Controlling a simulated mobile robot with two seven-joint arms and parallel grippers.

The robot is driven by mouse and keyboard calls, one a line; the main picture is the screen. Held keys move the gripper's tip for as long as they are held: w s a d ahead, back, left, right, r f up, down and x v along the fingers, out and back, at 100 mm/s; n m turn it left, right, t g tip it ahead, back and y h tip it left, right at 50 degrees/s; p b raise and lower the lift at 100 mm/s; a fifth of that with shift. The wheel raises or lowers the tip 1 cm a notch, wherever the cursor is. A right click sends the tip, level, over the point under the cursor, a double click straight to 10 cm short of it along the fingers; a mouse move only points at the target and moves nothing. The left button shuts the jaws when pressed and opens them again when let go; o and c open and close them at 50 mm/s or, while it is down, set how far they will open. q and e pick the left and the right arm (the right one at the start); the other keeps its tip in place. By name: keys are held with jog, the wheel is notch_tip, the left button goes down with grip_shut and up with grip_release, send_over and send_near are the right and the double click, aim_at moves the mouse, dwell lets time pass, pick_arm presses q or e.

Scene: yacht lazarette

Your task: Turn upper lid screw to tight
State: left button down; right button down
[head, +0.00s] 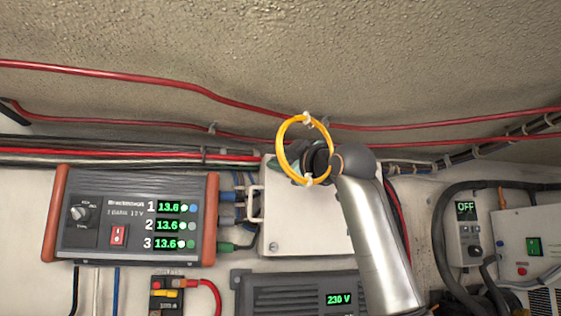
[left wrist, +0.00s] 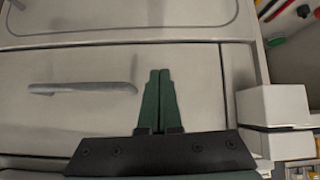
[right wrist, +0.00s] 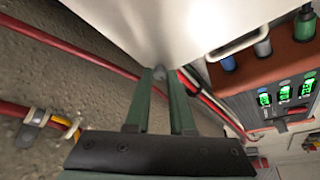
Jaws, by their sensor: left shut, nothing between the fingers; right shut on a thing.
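The white box with its lid (head: 300,220) is on the wall at the centre of the head view. My right gripper (head: 285,163) is at its upper left corner, largely hidden behind my wrist and a yellow ring. In the right wrist view, my right gripper (right wrist: 166,74) is shut on a small grey screw head (right wrist: 159,73) at the edge of the white lid (right wrist: 170,25). The screw's turn position cannot be made out. My left gripper (left wrist: 158,75) is shut and empty, over a pale panel (left wrist: 60,115) with a grey handle (left wrist: 85,88); it is outside the head view.
A charger (head: 135,215) with green displays is left of the box, with cables between them. The yellow ring (head: 283,143) with white ties surrounds my right wrist in the picture. Red cables (head: 180,85) run above. A 230 V unit (head: 290,295) sits below.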

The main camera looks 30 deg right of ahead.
jog(key=shift+a+f+m, duration=0.1)
jog(key=shift+m, duration=0.4)
jog(key=m+g+h, duration=0.1)
jog(key=m+h, duration=0.2)
jog(key=m, duration=0.5)
jog(key=a+m+g+h, duration=0.1)
jog(key=m+h, duration=0.3)
jog(key=m, duration=0.4)
jog(key=m+h, duration=0.4)
jog(key=m, duration=0.4)
jog(key=shift+w+a+g, duration=0.15)
jog(key=shift+g, duration=0.25)
jog(key=shift+m+h, duration=0.3)
jog(key=c, duration=0.8)
grip_release()
jog(key=shift+o, duration=0.2)
